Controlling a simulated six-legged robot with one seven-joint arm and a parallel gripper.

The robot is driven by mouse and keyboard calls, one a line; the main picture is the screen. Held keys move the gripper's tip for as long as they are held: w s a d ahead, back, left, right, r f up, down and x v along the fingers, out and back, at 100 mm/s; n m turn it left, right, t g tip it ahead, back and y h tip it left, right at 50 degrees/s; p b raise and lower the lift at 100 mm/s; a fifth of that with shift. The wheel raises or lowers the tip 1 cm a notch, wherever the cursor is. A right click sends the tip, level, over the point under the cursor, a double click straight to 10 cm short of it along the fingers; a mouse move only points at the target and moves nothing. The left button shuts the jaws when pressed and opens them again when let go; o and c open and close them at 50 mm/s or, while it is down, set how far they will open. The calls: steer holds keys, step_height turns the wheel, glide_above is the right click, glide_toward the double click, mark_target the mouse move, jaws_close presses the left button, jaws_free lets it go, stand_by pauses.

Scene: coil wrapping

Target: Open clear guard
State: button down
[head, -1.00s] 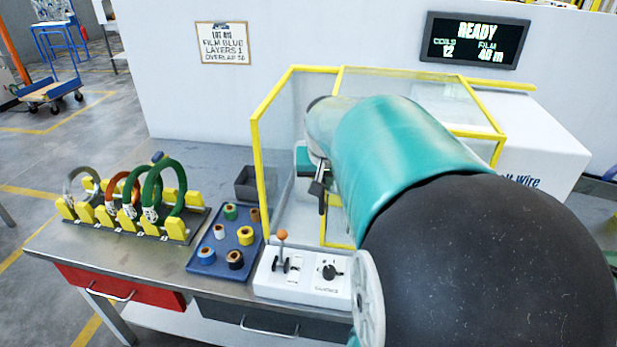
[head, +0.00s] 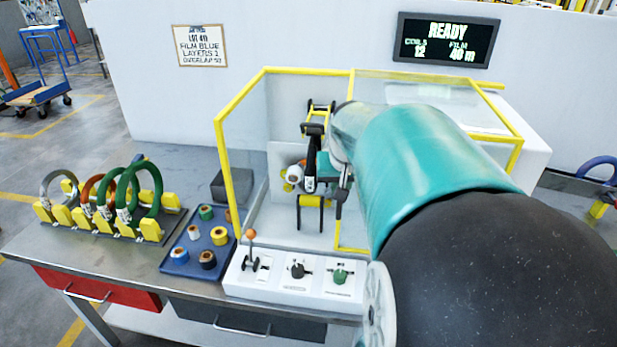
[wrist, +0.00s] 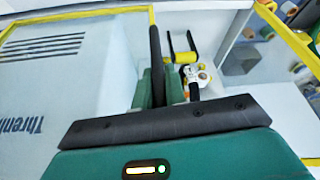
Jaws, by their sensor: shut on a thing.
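The clear guard (head: 339,236) is a yellow-edged transparent panel on the yellow-framed box over the wrapping machine, at the centre right of the head view. The left part of the box front stands open, and the black and yellow wrapping head (head: 318,125) shows through it. My gripper (wrist: 157,88) is shut on the guard's black upright handle (wrist: 155,45), seen in the wrist view. In the head view the handle (head: 340,203) shows at the guard's left edge. My arm hides much of the guard and the right part of the box.
A white control box (head: 295,280) with an orange-knobbed lever stands in front of the machine. A blue tray (head: 180,262) of film rolls and a rack (head: 110,235) of coils are to the left. A display (head: 447,40) on the wall reads READY.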

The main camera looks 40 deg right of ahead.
steer(key=s+d, duration=0.5)
steer(key=s, duration=0.1)
steer(key=shift+s+d, duration=0.15)
steer(key=shift+s, duration=0.15)
steer(key=shift+r, duration=0.1)
steer(key=c, duration=1.5)
jaws_free()
steer(key=shift+o, duration=0.2)
steer(key=v, duration=1.3)
steer(key=shift+s+a+r, duration=0.15)
steer(key=shift+a+r, duration=0.05)
steer(key=shift+r, duration=0.1)
